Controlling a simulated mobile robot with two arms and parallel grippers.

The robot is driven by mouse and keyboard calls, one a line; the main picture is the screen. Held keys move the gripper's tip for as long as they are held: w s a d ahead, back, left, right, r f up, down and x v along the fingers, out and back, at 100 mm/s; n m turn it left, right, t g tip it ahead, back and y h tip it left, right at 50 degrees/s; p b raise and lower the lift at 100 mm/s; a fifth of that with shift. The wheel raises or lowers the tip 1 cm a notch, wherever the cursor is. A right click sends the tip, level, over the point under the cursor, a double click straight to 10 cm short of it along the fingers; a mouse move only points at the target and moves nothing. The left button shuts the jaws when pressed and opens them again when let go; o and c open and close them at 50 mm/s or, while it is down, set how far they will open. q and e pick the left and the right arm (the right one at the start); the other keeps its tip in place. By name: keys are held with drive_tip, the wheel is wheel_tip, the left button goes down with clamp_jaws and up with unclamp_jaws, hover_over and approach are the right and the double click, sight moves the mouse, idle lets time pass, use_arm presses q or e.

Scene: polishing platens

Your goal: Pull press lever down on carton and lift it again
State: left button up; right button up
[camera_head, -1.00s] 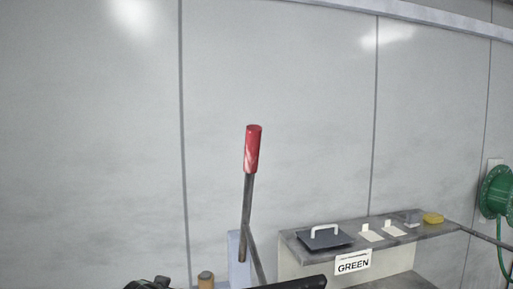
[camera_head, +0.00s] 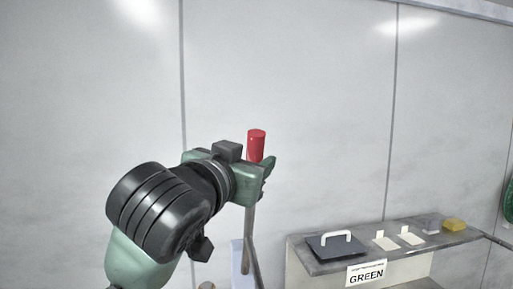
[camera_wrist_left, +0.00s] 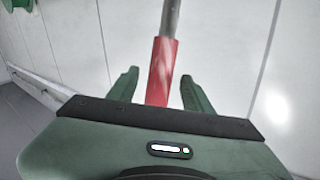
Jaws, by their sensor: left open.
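The press lever is a grey rod (camera_head: 250,225) with a red handle (camera_head: 256,146) on top, standing nearly upright in the head view. My left gripper (camera_head: 268,170) is at the lower part of the red handle and hides some of it. In the left wrist view the red handle (camera_wrist_left: 161,70) lies between the two green fingers of the left gripper (camera_wrist_left: 160,88), with gaps on both sides. The left gripper is open. The carton cannot be made out. My right gripper is not in view.
A grey shelf (camera_head: 300,258) with a GREEN label (camera_head: 367,273) stands to the right. It holds a dark plate with a white handle (camera_head: 336,245), small cards and a yellow block (camera_head: 454,224). A panelled wall is behind. A green reel (camera_head: 508,200) is at the right edge.

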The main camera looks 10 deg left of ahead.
use_arm(q)
drive_tip(key=shift+w+d+r+p, duration=0.15)
drive_tip(key=shift+w+r+p, duration=0.2)
drive_tip(key=shift+w+p, duration=0.15)
drive_tip(key=shift+w+d+f, duration=0.15)
drive_tip(key=shift+w+f, duration=0.05)
drive_tip(key=shift+w, duration=0.3)
drive_tip(key=shift+w+d+f, duration=0.1)
drive_tip(key=shift+w+f, duration=0.05)
drive_tip(key=shift+w, duration=0.3)
drive_tip(key=shift+s+r, duration=0.1)
drive_tip(key=shift+s, duration=0.1)
clamp_jaws()
drive_tip(key=shift+r, duration=0.15)
